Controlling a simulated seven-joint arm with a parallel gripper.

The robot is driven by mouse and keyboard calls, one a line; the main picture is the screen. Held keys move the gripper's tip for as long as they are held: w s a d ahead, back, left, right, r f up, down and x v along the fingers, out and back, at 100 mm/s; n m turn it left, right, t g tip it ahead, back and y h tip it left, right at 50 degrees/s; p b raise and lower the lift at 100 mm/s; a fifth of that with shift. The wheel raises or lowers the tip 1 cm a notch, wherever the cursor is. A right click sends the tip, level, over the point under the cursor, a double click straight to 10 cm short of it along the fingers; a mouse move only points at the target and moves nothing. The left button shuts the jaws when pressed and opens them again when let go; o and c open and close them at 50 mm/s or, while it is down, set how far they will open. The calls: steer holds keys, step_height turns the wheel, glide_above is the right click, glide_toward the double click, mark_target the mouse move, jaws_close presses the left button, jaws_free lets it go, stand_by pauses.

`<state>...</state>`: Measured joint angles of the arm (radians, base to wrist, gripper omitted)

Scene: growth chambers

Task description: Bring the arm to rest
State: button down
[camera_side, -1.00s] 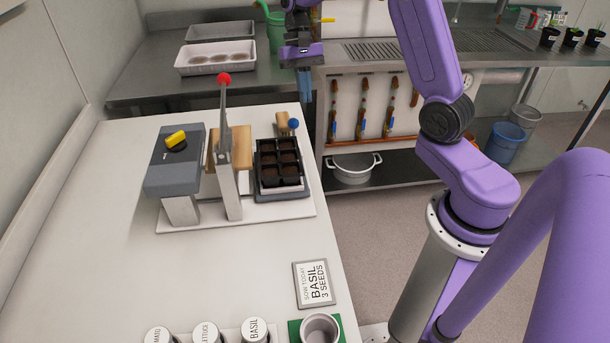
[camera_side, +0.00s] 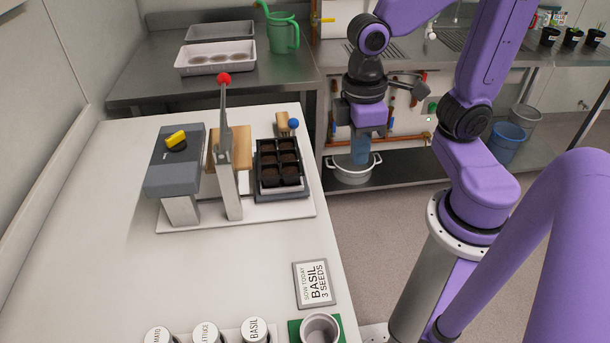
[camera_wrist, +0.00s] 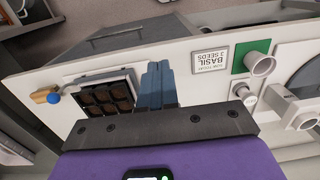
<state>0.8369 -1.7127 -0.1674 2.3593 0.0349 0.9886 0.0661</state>
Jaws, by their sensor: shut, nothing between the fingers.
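My gripper (camera_side: 361,152) hangs in the air beyond the right edge of the white table, pointing down, its blue fingers together and empty. In the side view it overlaps the white pot on the low shelf behind. In the wrist view the blue fingers (camera_wrist: 157,84) are closed against each other, with the white table behind them. My arm is bent at the elbow and touches nothing that I can see.
The white table (camera_side: 100,260) bears a press with a red-knobbed lever (camera_side: 224,79), a black seed tray (camera_side: 281,165), a basil sign (camera_side: 314,284), labelled jars (camera_side: 255,329) and a cup (camera_side: 320,328). A white pot (camera_side: 350,176) stands on the low shelf. The floor right of the table is clear.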

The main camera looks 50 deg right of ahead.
steer(key=s+n, duration=0.2)
steer(key=s, duration=0.1)
steer(key=s+n, duration=0.1)
steer(key=s, duration=0.1)
steer(key=shift+s+d+f+n+t+y, duration=0.1)
steer(key=shift+d+f+n+t+y, duration=0.2)
steer(key=shift+d+f+t, duration=0.1)
steer(key=w+d+m+g, duration=0.25)
steer(key=w+m, duration=0.95)
steer(key=w, duration=0.9)
steer(key=w+d+f+m+g+y, duration=0.1)
steer(key=w+d+f+m+y, duration=0.1)
steer(key=w+d+m, duration=0.5)
steer(key=w+d+f+m+y, duration=0.1)
steer(key=w+d+f+m, duration=0.25)
steer(key=d, duration=0.65)
steer(key=shift+n, duration=0.45)
steer(key=shift+a+x, duration=0.15)
steer(key=shift+x, duration=1.55)
steer(key=shift+a+x, duration=0.2)
steer(key=shift+x, duration=1.45)
